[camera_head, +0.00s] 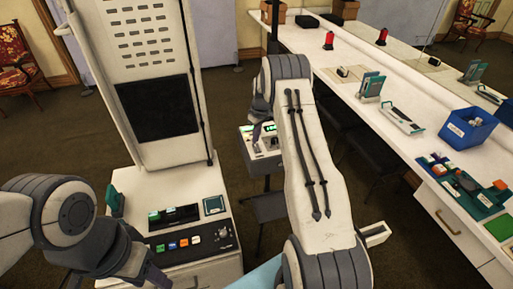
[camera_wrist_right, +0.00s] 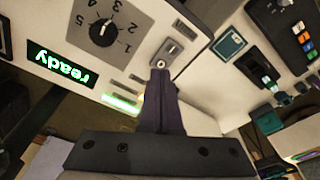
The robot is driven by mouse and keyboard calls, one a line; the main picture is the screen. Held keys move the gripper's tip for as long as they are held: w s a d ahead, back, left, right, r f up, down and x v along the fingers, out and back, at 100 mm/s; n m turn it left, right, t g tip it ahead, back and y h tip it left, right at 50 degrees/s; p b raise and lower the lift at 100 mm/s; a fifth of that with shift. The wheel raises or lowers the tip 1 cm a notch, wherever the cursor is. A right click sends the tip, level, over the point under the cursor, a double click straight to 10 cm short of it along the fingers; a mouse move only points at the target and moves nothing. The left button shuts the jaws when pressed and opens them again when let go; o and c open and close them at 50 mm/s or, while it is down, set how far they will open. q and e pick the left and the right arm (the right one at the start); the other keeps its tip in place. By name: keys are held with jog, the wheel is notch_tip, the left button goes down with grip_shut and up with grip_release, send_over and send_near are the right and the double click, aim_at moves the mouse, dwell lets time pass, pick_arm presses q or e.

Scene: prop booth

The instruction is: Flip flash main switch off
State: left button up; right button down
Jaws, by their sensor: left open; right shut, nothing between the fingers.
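The flash unit is a white box (camera_head: 246,131) beyond my right arm in the head view, partly hidden by that arm. In the right wrist view its panel (camera_wrist_right: 138,55) shows a lit green "ready" display (camera_wrist_right: 60,68), a numbered black dial (camera_wrist_right: 103,32) and a small grey switch plate (camera_wrist_right: 170,51). My right gripper (camera_wrist_right: 160,74) is shut and empty, with its fingertips at the lower edge of the switch plate. I cannot tell whether they touch it. The switch's position is too small to read. My left gripper (camera_head: 152,276) is open and empty over the near console's front edge.
A near console (camera_head: 190,248) with coloured buttons stands at lower left, below a tall white panel (camera_head: 150,40). A long white counter (camera_head: 345,72) on the right holds a blue bin (camera_head: 468,128) and several small items. Dark floor lies between.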

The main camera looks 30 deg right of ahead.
aim_at(256, 145)
jog(key=shift+f+b, duration=0.7)
jog(key=shift+f, duration=0.3)
dwell(0.8)
jog(key=shift+r, duration=0.1)
jog(key=shift+r+p, duration=1.9)
jog(key=shift+r, duration=1.55)
